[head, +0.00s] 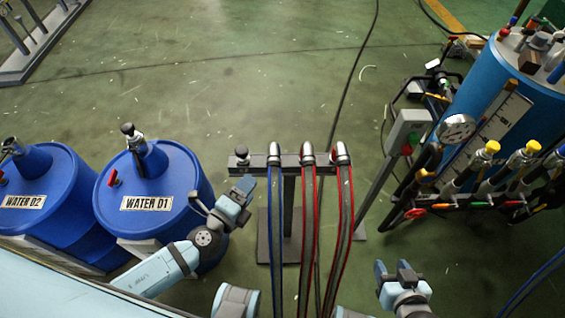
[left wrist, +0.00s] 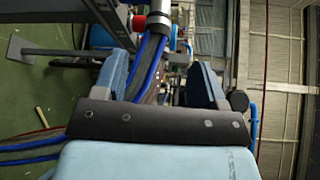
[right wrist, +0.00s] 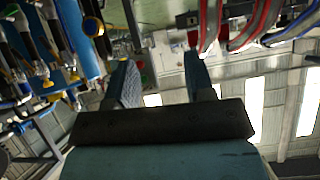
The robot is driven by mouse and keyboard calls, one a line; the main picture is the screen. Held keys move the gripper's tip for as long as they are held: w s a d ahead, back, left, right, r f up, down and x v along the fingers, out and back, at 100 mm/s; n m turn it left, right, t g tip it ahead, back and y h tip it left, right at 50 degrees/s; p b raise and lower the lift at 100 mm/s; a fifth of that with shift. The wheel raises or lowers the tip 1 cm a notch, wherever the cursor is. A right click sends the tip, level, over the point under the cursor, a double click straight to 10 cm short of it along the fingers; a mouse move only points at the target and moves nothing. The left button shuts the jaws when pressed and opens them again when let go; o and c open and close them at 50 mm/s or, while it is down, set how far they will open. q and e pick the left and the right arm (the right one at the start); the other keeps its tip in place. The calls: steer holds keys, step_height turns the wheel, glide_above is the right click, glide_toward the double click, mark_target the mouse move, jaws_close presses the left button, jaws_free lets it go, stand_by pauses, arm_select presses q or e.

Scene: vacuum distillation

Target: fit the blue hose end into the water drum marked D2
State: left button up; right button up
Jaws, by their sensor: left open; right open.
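The water drum marked D2 (head: 60,180) is a blue drum at the far left of the head view, with a neck and black fitting (head: 12,147) on its lid. The blue-striped hose (head: 272,215) hangs from a rack, its metal end (head: 273,155) at the top. In the left wrist view the hose (left wrist: 150,65) and its metal end (left wrist: 158,20) show beyond and between the fingers. My left gripper (head: 240,196) is open, just left of the hose and apart from it in the head view. My right gripper (head: 393,270) is open and empty, right of the rack.
Drum D1 (head: 175,175) stands between D2 and the rack (head: 245,161). Two red-striped hoses (head: 308,190) (head: 342,190) hang beside the blue one. A blue vessel (head: 500,90) with valves and a gauge stands at the right. The floor behind the rack is largely clear.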

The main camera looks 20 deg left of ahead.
mark_target(270, 156)
arm_select(q)
steer(key=x, duration=0.4)
steer(key=p+x, duration=0.1)
steer(key=x, duration=0.3)
steer(key=p+x, duration=0.1)
steer(key=x, duration=0.3)
steer(key=shift+w+a, duration=0.25)
steer(key=shift+w, duration=0.2)
jaws_close()
